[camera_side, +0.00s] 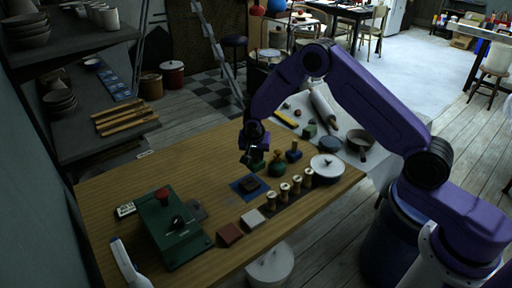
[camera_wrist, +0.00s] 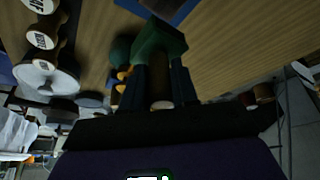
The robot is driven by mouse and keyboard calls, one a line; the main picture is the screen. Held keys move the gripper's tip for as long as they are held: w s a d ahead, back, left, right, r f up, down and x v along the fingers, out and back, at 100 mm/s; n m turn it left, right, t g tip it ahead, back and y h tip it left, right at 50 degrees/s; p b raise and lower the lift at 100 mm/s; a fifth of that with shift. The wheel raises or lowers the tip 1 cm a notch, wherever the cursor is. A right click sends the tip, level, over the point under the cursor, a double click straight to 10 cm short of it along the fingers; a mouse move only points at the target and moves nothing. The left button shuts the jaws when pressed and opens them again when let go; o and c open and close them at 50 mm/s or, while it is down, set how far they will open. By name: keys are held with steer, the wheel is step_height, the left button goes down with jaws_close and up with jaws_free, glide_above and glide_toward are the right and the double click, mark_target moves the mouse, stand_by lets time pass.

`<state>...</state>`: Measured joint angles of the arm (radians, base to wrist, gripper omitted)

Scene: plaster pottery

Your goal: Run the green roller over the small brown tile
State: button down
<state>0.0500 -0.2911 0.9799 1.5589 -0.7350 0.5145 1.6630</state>
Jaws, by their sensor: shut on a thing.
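My gripper (camera_side: 254,153) is shut on a dark green roller (camera_side: 256,165), holding it above the table. In the wrist view the green roller (camera_wrist: 160,40) sits between the fingers (camera_wrist: 160,88), with a pale round end below it. A small dark tile (camera_side: 251,185), perhaps the brown one, lies on a blue mat (camera_side: 237,189), just below the held roller in the side view.
A green press (camera_side: 170,230) stands at left. A row of several wooden stamps (camera_side: 284,193), a green round tool (camera_side: 278,168) and a blue tool (camera_side: 293,152) stand right of the mat.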

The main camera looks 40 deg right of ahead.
steer(key=shift+f, duration=2.2)
steer(key=shift+f, duration=0.4)
